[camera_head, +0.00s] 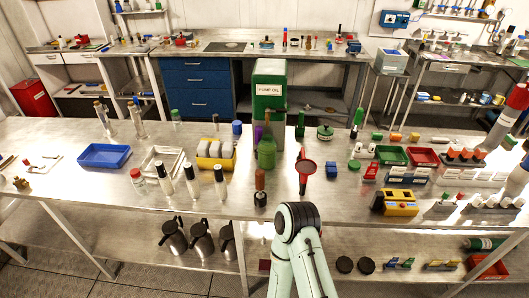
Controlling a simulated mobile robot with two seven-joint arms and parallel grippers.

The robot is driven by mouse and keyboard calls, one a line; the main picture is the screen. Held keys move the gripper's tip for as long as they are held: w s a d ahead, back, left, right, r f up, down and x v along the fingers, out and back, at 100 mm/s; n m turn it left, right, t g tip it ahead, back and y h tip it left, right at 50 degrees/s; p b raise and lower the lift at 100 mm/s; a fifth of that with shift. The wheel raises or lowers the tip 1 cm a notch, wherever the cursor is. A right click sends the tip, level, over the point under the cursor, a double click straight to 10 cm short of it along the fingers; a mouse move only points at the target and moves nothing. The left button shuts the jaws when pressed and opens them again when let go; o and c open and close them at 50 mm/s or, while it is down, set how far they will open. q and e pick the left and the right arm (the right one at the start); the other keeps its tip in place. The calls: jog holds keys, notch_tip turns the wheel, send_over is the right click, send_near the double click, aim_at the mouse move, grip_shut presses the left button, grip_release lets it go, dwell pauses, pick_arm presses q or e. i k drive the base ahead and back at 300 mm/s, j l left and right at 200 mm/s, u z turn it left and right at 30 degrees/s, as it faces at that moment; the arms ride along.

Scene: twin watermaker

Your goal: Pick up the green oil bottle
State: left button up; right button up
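A green bottle (266,153) with a narrower neck stands upright on the steel table. It is right in front of a tall green and white container labelled PUMP OIL (269,95). A purple-topped item stands close at the bottle's left shoulder, and dark upright items stand behind it. No gripper touches the bottle. Neither of my grippers shows; only a bent pale green link of one of my arms, with a black joint, shows at the bottom centre, below and right of the bottle.
A dark-handled tool (260,188) stands in front of the bottle, and a red round-headed item (306,167) stands to its right. A yellow rack (215,162) and several white bottles with black caps are to its left. A blue tray (104,155) lies further left.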

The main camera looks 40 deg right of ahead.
aim_at(267, 147)
jog(key=z, duration=1.35)
